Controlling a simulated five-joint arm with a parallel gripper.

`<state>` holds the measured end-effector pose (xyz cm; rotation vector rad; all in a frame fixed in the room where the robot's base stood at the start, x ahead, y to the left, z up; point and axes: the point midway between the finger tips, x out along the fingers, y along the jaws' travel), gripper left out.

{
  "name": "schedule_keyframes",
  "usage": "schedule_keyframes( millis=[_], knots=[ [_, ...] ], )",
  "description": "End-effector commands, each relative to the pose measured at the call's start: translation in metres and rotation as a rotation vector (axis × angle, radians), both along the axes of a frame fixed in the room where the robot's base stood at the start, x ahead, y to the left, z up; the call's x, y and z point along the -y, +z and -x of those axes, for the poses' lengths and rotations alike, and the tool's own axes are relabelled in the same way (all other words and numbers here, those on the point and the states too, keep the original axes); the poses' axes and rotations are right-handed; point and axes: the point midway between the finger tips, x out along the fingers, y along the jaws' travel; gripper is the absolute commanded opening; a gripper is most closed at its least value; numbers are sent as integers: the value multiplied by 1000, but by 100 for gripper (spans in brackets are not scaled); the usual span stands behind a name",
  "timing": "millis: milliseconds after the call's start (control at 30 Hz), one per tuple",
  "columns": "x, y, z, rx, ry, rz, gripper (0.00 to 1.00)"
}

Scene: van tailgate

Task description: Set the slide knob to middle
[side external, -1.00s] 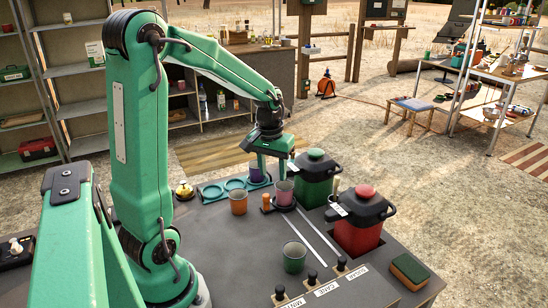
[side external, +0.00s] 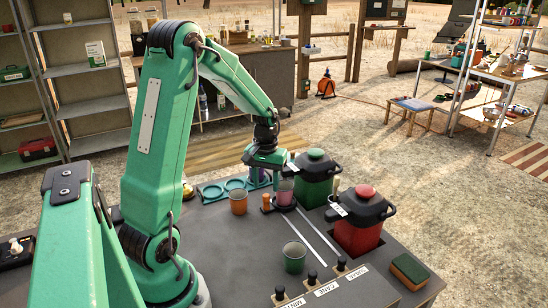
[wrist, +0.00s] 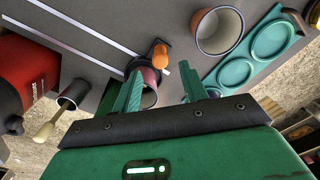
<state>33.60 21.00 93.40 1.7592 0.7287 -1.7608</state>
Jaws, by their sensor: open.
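An upright orange knob (side external: 266,202) stands beside a pink cup (side external: 286,192) at the far end of two pale rails (side external: 305,236). In the wrist view the knob (wrist: 160,54) and the pink cup (wrist: 149,98) sit at a dark ring-shaped holder; I cannot tell for sure that this is the slide knob. Several black knobs (side external: 312,276) with labels stand at the table's front edge. My gripper (wrist: 160,88) is open and empty. Its fingers are above the pink cup in the wrist view and partly hide it.
A teal tray (wrist: 232,72) with round recesses and an orange cup (side external: 239,202) are near the holder. A green jug (side external: 314,183) and a red jug (side external: 357,236) stand to the right. A green cup (side external: 294,258) and a sponge (side external: 409,269) are nearer the front.

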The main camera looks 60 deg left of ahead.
Motion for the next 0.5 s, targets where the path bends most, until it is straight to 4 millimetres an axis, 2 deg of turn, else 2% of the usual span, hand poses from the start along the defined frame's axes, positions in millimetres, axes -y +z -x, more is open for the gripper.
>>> schedule_keyframes(
  millis=[300,500],
  knots=[
    [0,-39,0,-1,0,1,43],
    [0,-52,0,0,0,0,43]
  ],
)
